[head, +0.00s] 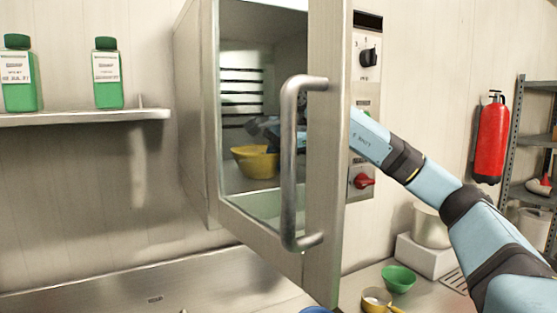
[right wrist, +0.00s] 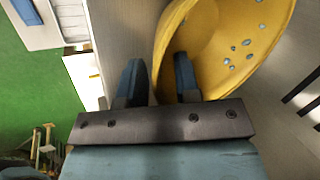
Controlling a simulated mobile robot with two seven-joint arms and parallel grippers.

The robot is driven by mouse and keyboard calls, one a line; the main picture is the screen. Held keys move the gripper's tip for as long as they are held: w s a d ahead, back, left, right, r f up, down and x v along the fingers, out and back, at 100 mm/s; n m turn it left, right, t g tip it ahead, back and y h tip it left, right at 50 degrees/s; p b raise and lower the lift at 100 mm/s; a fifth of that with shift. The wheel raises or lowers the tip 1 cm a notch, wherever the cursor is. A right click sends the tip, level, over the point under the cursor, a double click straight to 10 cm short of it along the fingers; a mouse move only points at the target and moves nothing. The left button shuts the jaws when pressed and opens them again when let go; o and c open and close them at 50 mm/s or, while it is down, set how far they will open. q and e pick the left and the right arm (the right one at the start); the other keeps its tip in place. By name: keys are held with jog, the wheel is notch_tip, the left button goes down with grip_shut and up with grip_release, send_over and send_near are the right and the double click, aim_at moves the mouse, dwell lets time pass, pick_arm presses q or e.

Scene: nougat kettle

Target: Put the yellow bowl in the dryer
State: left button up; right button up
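The dryer (head: 190,120) is a steel cabinet on the wall. Its door (head: 325,180), with a glass window and a bar handle, stands open toward me. The yellow bowl (head: 252,163) shows through the glass, inside the dryer. My right arm reaches in behind the door, and its gripper (head: 264,135) is at the bowl's upper edge, partly hidden. In the right wrist view, the bowl (right wrist: 225,50) has blue spots. My right gripper's fingers (right wrist: 160,80) are apart, one over the bowl and one beside its edge, with a gap between them. My left gripper is out of view.
A shelf (head: 90,118) with green bottles is at left. A fire extinguisher (head: 491,140) hangs near a rack.

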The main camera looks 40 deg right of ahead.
jog(key=v, duration=1.2)
jog(key=shift+b, duration=0.4)
